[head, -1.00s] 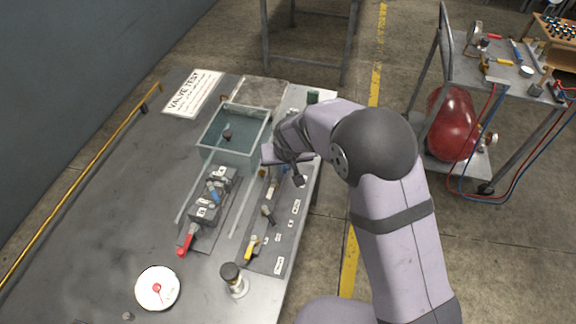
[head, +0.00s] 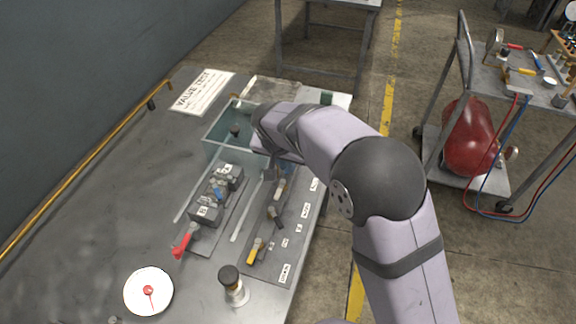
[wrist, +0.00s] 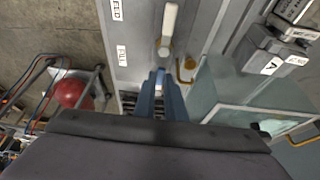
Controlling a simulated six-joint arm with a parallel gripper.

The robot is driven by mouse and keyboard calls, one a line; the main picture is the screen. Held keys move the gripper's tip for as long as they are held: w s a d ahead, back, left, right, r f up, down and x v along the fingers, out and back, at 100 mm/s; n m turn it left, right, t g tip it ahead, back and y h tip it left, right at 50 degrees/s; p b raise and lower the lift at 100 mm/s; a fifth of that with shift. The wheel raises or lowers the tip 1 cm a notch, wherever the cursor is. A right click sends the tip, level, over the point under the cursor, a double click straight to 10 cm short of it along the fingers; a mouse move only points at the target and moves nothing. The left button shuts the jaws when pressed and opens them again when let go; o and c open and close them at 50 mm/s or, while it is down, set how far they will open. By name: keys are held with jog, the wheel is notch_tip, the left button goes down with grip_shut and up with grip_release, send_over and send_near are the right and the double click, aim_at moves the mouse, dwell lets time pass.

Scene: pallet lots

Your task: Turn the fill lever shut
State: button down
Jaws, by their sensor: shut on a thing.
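My gripper (wrist: 161,77) points down at the valve panel (wrist: 136,30) beside the water tank. Its two narrow fingers are closed together, shut on the fill lever, whose handle is mostly hidden between and behind them. The FILL label (wrist: 122,55) lies to the left of the fingertips in the wrist view. In the head view my wrist and forearm cover this part of the panel, so the lever's exact angle cannot be told.
A white-handled lever (wrist: 169,20) is close to the fingers. The glass tank (head: 213,148) stands beside them. A red lever (head: 184,241), yellow lever (head: 255,251), gauge (head: 148,291) and black-capped knob (head: 230,278) are nearer on the bench. A cart (head: 490,180) stands right, across the floor.

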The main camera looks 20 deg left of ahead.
jog(key=c, duration=1.8)
grip_release()
jog(key=shift+d+r+p, duration=0.1)
jog(key=shift+r+p, duration=0.05)
jog(key=shift+p, duration=0.25)
